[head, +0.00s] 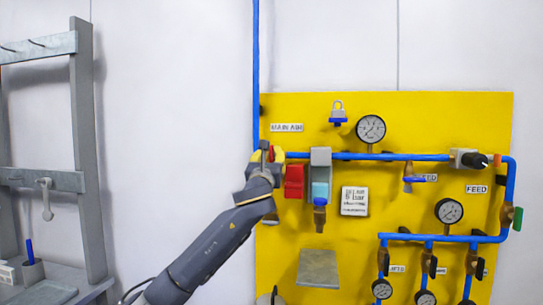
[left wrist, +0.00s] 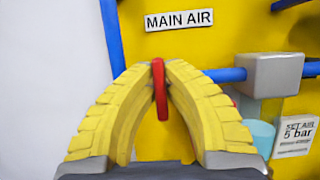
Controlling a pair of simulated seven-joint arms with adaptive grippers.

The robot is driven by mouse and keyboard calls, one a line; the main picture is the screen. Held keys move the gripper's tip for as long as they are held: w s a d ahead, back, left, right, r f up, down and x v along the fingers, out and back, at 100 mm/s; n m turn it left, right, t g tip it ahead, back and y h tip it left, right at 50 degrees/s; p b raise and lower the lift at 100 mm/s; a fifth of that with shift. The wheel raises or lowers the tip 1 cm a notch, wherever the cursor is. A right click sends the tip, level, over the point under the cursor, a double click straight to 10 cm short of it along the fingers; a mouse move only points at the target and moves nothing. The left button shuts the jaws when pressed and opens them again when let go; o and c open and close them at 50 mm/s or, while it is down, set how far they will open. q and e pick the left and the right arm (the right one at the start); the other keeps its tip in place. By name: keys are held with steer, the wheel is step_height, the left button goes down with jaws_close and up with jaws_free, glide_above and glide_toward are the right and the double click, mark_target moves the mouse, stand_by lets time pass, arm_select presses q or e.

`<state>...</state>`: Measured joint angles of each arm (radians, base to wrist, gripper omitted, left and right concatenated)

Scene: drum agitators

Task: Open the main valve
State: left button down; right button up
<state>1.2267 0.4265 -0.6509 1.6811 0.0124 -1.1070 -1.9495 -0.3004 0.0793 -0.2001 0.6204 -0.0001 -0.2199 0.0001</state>
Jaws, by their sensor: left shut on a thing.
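My left gripper (head: 266,157) is at the left edge of the yellow panel, where the blue vertical pipe meets the horizontal one. In the left wrist view its yellow fingers (left wrist: 158,68) are closed at the tips on a thin red handle (left wrist: 161,98), which hangs about upright below the MAIN AIR label (left wrist: 180,20). That label also shows in the head view (head: 287,128). The valve body behind the handle is hidden by the fingers. My right gripper is not in view.
A red block (head: 294,181) and a grey unit with a light-blue bowl (head: 320,190) sit just right of the gripper. A gauge (head: 370,129), a black knob (head: 474,160) and smaller valves are further right. A grey rack (head: 85,150) stands left; the wall between is clear.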

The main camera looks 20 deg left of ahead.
arm_select(q)
steer(key=shift+n, duration=0.5)
steer(key=n+y, duration=0.1)
steer(key=n, duration=0.2)
steer(key=n+g+y, duration=0.1)
steer(key=n+y, duration=0.1)
steer(key=n, duration=0.2)
steer(key=shift+a+y, duration=0.1)
steer(key=shift+y, duration=0.2)
steer(key=n+g+y, duration=0.1)
steer(key=n, duration=0.2)
steer(key=n+g+y, duration=0.1)
steer(key=n, duration=0.3)
steer(key=shift+a+f+g, duration=0.1)
steer(key=shift+a+g, duration=0.05)
steer(key=shift+g, duration=0.15)
steer(key=n, duration=0.2)
steer(key=n+g, duration=0.1)
steer(key=n, duration=0.1)
steer(key=shift+f+g+y, duration=0.15)
steer(key=shift+g+y, duration=0.15)
steer(key=shift+y, duration=0.1)
steer(key=shift+a+n+g, duration=0.1)
steer(key=shift+n+g, duration=0.5)
steer(key=shift+n, duration=1)
steer(key=shift+f, duration=0.1)
steer(key=c, duration=1.6)
jaws_free()
steer(key=shift+a, duration=0.1)
steer(key=shift+o, duration=0.7)
